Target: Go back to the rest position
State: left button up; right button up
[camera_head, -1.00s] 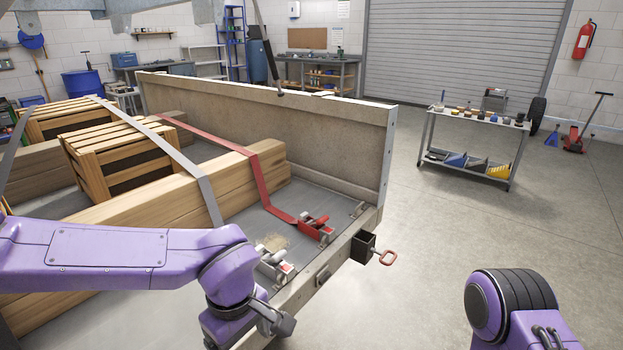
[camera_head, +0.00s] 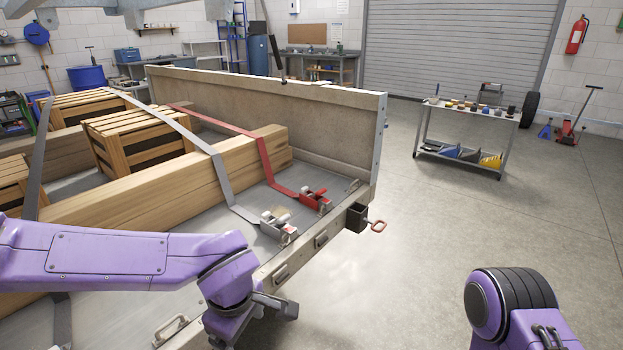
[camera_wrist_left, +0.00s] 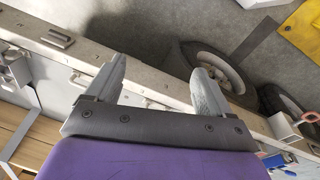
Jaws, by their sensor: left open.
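My left arm reaches in from the left in the head view, in front of the trailer. Its wrist end hangs near the trailer's side edge (camera_head: 320,240); the fingertips are not clearly visible there. In the left wrist view my left gripper (camera_wrist_left: 158,82) is open and empty, its two fingers apart above the trailer's edge rail (camera_wrist_left: 85,50). Nothing is between the fingers. My right arm shows only as a purple joint at the lower right of the head view. My right gripper is out of view.
The trailer bed holds wooden crates (camera_head: 135,138), long beams (camera_head: 175,178), a grey strap ratchet (camera_head: 277,226) and a red strap ratchet (camera_head: 314,199). A hitch pin with red handle (camera_head: 377,225) sticks out at the corner. A tool cart (camera_head: 465,140) stands beyond clear floor (camera_head: 430,230).

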pick_arm(q)
jog(key=a+f+t+y+p, duration=0.1)
jog(key=a+f+t+y, duration=0.1)
jog(key=a+f, duration=0.45)
jog(key=a+f+t+y, duration=0.1)
jog(key=a+f+t, duration=0.2)
jog(key=f, duration=0.7)
jog(key=s+a+f+m+g+p, duration=0.1)
jog(key=s+a+f+m, duration=0.2)
jog(key=s, duration=0.7)
jog(key=s+a+f+m+g+p, duration=0.1)
jog(key=s+a+f, duration=0.4)
jog(key=s, duration=0.6)
notch_tip(320, 180, down, 3)
jog(key=shift+a+r+m+g, duration=0.2)
jog(key=shift+m+g, duration=0.5)
jog(key=shift+m, duration=0.5)
